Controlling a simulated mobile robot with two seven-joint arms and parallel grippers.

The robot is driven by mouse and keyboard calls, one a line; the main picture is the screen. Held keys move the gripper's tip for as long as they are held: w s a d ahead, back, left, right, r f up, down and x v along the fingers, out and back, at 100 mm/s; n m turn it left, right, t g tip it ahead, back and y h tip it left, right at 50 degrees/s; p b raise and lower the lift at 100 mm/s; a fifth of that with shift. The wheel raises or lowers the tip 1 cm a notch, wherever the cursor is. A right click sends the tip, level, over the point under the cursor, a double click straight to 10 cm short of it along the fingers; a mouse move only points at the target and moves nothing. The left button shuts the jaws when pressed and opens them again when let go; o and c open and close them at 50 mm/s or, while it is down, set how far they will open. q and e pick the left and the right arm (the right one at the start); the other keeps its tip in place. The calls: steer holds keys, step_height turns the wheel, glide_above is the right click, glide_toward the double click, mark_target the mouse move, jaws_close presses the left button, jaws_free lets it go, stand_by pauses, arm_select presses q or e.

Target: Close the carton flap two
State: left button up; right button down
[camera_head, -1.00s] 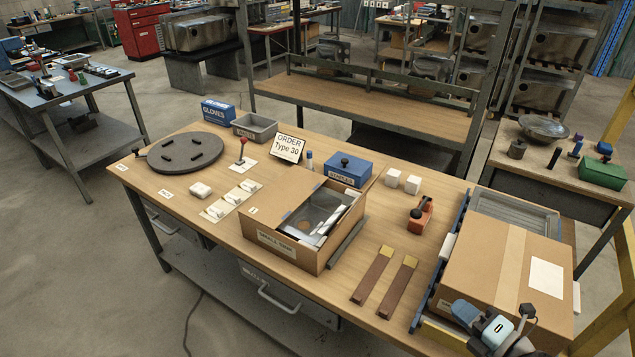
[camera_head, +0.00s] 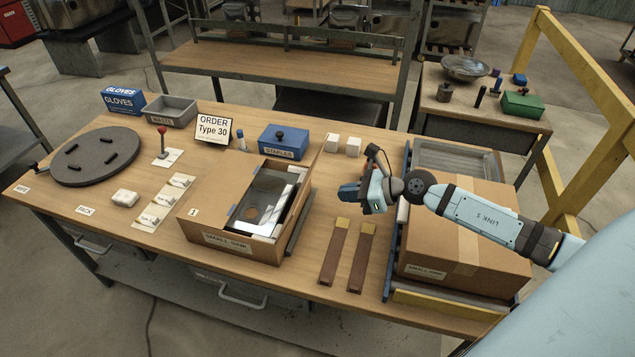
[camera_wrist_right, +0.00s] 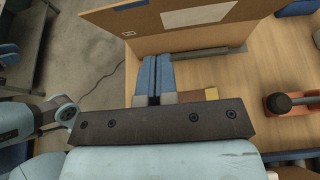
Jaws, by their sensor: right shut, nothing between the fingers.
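The open carton (camera_head: 232,241), labelled as a small sink carton, stands on the bench with a grey metal sink (camera_head: 262,200) inside. Its left side has a brown panel (camera_head: 215,200) over part of the opening. In the right wrist view a broad brown carton panel (camera_wrist_right: 190,22) crosses the top. My right gripper (camera_head: 345,193) is to the right of the carton, above the bench, apart from it in the head view. Its blue fingers (camera_wrist_right: 153,75) are together and empty, pointing toward the panel.
A closed carton (camera_head: 460,225) on a rack lies under my right arm. Two brown strips (camera_head: 334,250) lie between the cartons. A blue staples box (camera_head: 283,142) and white blocks (camera_head: 342,145) stand behind. An orange tool (camera_wrist_right: 290,103) is right of my fingers.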

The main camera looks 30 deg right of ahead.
arm_select(q)
steer(key=r+p, duration=0.2)
steer(key=shift+w+a+r, duration=0.1)
steer(key=shift+a+r, duration=0.25)
steer(key=shift+a, duration=0.05)
arm_select(e)
steer(key=w+a, duration=0.4)
steer(key=w, duration=0.1)
steer(key=shift+w+a, duration=0.15)
steer(key=shift+a, duration=0.15)
steer(key=shift+r, duration=0.1)
